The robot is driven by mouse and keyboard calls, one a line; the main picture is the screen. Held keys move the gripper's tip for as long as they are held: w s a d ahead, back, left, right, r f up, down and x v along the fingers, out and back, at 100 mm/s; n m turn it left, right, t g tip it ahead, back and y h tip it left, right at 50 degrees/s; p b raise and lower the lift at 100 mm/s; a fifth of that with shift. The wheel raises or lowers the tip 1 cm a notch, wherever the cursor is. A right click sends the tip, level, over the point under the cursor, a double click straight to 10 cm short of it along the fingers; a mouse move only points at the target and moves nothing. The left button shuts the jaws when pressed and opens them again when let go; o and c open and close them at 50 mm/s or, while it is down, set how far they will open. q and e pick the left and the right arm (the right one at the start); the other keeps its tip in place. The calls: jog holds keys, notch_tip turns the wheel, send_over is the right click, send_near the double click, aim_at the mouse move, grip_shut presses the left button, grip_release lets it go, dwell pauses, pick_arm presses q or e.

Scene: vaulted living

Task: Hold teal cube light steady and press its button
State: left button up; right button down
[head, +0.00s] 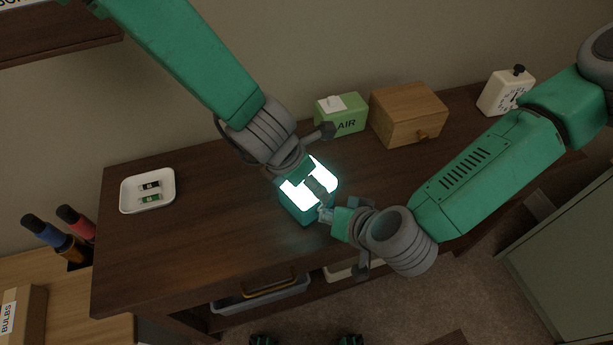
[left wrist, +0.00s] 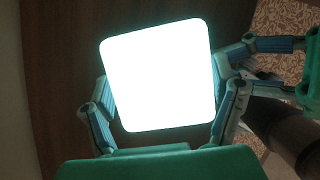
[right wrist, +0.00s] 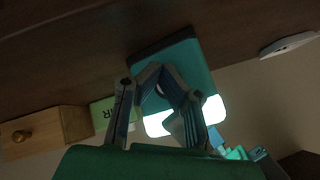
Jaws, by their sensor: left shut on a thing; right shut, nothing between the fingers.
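The teal cube light (head: 297,208) stands on the dark wooden desk (head: 210,235), its top glowing bright white. In the left wrist view the glowing top (left wrist: 158,75) fills the middle. My left gripper (head: 310,183) reaches down from above and is shut on the cube light, a finger on either side. My right gripper (head: 326,214) is shut and empty, its fingertips at the cube's front side. In the right wrist view the fingertips (right wrist: 168,85) cover part of the teal side (right wrist: 190,62); the button is mostly hidden, and I cannot tell whether they touch it.
A white tray (head: 128,193) with two small items lies at left. The desk's front left is clear.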

pick_arm(q)
jog(key=shift+s+f, duration=0.1)
pick_arm(e)
jog(key=shift+s+d, duration=0.35)
jog(key=shift+s, duration=0.05)
jog(key=s+d, duration=0.4)
jog(key=shift+s, duration=0.3)
dwell(0.4)
pick_arm(q)
jog(key=o, duration=1.2)
